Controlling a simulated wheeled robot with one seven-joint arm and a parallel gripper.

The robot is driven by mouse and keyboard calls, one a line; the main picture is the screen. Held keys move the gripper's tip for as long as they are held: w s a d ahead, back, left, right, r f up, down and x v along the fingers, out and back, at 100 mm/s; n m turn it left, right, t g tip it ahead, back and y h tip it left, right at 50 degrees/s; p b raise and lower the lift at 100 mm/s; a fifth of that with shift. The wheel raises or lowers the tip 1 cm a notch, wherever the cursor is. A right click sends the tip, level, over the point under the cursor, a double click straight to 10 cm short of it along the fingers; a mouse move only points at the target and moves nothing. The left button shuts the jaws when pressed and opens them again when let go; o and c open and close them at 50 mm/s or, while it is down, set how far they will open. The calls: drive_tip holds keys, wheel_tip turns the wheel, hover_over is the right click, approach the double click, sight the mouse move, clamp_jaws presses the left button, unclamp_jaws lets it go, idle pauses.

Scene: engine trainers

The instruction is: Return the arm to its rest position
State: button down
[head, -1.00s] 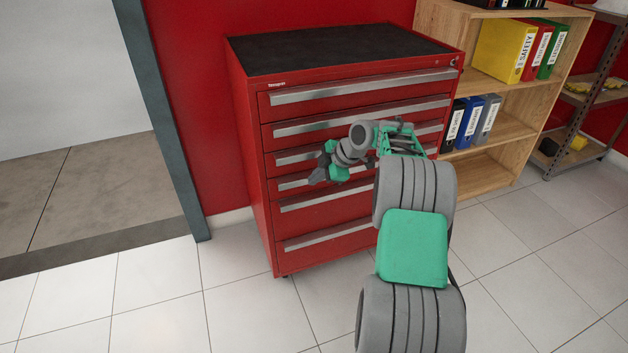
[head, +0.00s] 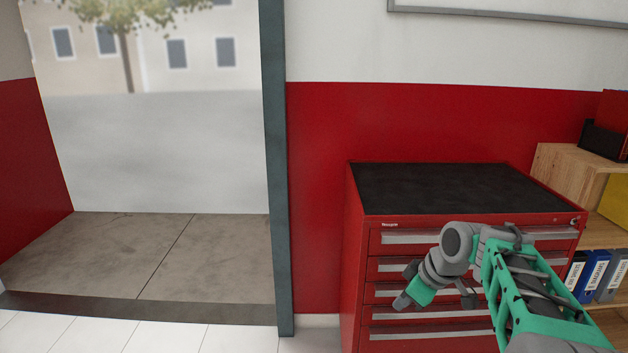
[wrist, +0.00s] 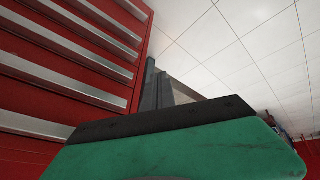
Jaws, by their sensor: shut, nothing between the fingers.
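My gripper (head: 403,300) is in the head view, hanging from my bent grey and green arm in front of the red drawer cabinet (head: 357,270). It is shut and nothing shows in it. It points down and to the left, and its small dark fingertips are hard to make out. I cannot tell how far it is from the drawer fronts. In the wrist view a green and black part of my own arm end fills the bottom. Drawer fronts with pale handles show at the left there.
The cabinet's black top (head: 440,187) is bare. A wooden shelf (head: 570,170) with binders (head: 597,272) stands at the right. A grey door post (head: 276,180) and an open doorway with a concrete floor (head: 130,250) lie to the left. White floor tiles (head: 120,333) are clear there.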

drive_tip(key=s+a+r+m+h+p, duration=0.1)
drive_tip(key=s+a+r+m+p, duration=0.5)
drive_tip(key=s+r, duration=0.4)
drive_tip(key=s+a+m+g+h+p, duration=0.1)
drive_tip(key=s+a+m+p, duration=0.1)
drive_tip(key=s+p, duration=0.3)
drive_tip(key=s+m, duration=0.1)
drive_tip(key=s, duration=0.3)
drive_tip(key=shift+s+a+r+m+h, duration=0.2)
drive_tip(key=shift+s+m+h, duration=0.1)
drive_tip(key=shift+m, duration=0.1)
